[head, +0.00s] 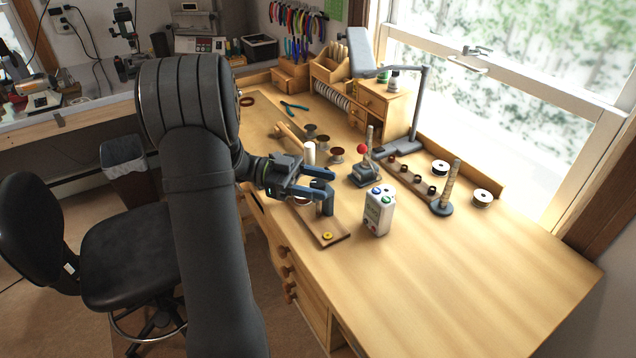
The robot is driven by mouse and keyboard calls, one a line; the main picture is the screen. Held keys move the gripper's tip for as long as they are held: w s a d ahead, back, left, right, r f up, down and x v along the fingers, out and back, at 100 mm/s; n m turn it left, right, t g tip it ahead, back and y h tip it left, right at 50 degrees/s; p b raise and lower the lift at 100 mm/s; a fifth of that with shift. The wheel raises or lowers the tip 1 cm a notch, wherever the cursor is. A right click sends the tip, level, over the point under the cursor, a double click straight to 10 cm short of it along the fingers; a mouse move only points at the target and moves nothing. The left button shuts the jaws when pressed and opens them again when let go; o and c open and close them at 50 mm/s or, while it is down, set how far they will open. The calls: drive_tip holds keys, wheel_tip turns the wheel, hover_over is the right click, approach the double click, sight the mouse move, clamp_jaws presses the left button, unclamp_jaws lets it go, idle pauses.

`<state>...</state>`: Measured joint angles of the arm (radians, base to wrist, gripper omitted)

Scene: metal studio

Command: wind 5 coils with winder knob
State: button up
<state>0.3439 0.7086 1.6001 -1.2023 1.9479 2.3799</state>
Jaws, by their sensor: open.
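My gripper (336,184) is open, its two blue-grey fingers pointing right over the bench. It is beside a dark upright post (326,207) on a small wooden board (332,240); I cannot tell if they touch. A yellow round piece (327,236) lies at the board's front end. A red ball knob (362,149) tops a small dark device (364,175) behind the gripper; which part is the winder knob is not clear. A white box (379,212) with green and blue round parts on top stands right of the board. No wound coil is clearly visible.
A wooden strip (412,179) with several small dark rings lies at the back right. A tapered stick (451,184) stands on a dark base, with pale spools (482,198) nearby. A lamp (418,105) stands behind. The bench's right front (470,275) is clear.

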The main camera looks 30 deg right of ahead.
wheel_tip(320, 180, up, 5)
drive_tip(key=shift+f, duration=0.2)
drive_tip(key=s+d+r, duration=0.3)
drive_tip(key=s+r, duration=0.3)
drive_tip(key=s, duration=0.5)
drive_tip(key=shift+d+r, duration=0.2)
drive_tip(key=shift+d, duration=0.15)
drive_tip(key=n+t+h, duration=0.6)
drive_tip(key=n+t, duration=0.1)
drive_tip(key=t, duration=0.2)
approach(319, 183)
drive_tip(key=x, duration=1.2)
drive_tip(key=shift+w+d+f, duration=0.1)
drive_tip(key=shift+w+f, duration=0.1)
drive_tip(key=shift+f, duration=0.1)
